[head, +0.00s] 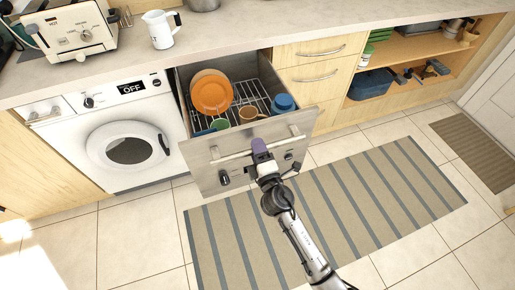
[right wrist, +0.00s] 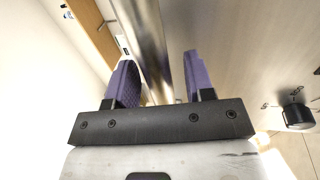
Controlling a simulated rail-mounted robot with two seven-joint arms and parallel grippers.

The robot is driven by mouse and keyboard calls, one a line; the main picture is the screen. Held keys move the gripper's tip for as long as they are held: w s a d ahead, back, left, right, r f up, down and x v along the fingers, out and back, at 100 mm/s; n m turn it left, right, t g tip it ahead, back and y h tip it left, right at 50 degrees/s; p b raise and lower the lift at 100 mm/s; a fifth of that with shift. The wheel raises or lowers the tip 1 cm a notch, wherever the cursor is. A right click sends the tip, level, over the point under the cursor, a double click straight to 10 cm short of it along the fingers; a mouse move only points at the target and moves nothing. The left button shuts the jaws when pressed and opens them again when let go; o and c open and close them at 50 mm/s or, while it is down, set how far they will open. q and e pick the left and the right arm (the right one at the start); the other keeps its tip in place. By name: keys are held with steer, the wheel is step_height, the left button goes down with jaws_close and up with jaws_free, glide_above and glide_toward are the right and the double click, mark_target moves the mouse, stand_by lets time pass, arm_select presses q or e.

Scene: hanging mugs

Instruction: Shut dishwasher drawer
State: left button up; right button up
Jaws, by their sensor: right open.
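The dishwasher drawer (head: 208,166) stands pulled out below the counter, with its grey front panel facing me and a bar handle (head: 229,156) across it. Inside are orange plates (head: 212,95), a brown cup (head: 248,114), a blue item (head: 284,103) and a green item (head: 219,124) in a wire rack. My right gripper (head: 261,150) is at the handle. In the right wrist view its two purple fingers (right wrist: 158,80) are open, with the metal bar (right wrist: 146,40) passing between them. I cannot tell whether they touch it. My left gripper is not in view.
A washing machine (head: 128,146) marked OFF stands left of the drawer. Wooden drawers (head: 312,75) and an open shelf (head: 405,52) are to the right. A toaster (head: 75,32) and white jug (head: 160,29) stand on the counter. A striped rug (head: 345,208) covers the floor.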

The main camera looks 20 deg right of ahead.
steer(key=shift+c, duration=0.4)
jaws_close()
